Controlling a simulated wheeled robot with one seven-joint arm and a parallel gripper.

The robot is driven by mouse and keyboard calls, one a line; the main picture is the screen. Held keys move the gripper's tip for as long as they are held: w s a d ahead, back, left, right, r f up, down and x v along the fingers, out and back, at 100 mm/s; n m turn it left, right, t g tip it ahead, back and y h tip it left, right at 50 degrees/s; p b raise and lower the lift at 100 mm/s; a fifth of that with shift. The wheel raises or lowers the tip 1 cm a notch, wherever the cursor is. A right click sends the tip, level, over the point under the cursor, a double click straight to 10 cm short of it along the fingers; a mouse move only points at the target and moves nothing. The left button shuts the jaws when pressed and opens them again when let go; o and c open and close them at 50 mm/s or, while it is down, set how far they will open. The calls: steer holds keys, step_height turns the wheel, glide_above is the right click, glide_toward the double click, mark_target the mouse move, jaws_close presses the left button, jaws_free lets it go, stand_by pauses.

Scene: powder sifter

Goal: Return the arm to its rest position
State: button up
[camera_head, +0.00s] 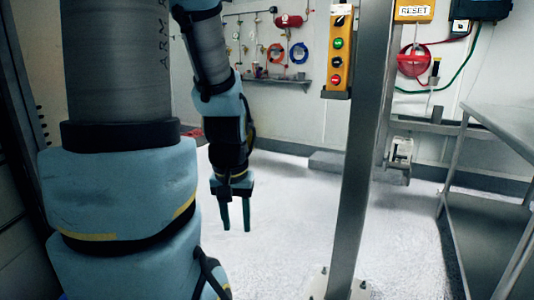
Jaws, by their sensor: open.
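My arm fills the left side of the head view, with blue joints and grey sleeves. Its far part hangs down left of the picture's middle. My gripper (236,214) is at its lower end and points down. Its two dark green fingers are parallel with a gap between them, open and empty. It hangs in front of the pale floor (285,215), and nothing is seen touching it.
A steel post (358,170) stands right of my gripper, bolted to the floor. A yellow button box (339,50) hangs at its upper left. A steel table (490,180) is at the right. Hoses and a shelf (280,82) line the back wall. Floor around my gripper is clear.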

step_height(320, 180, up, 17)
steer(key=p, duration=1.5)
steer(key=shift+w, duration=0.1)
steer(key=shift+c, duration=0.4)
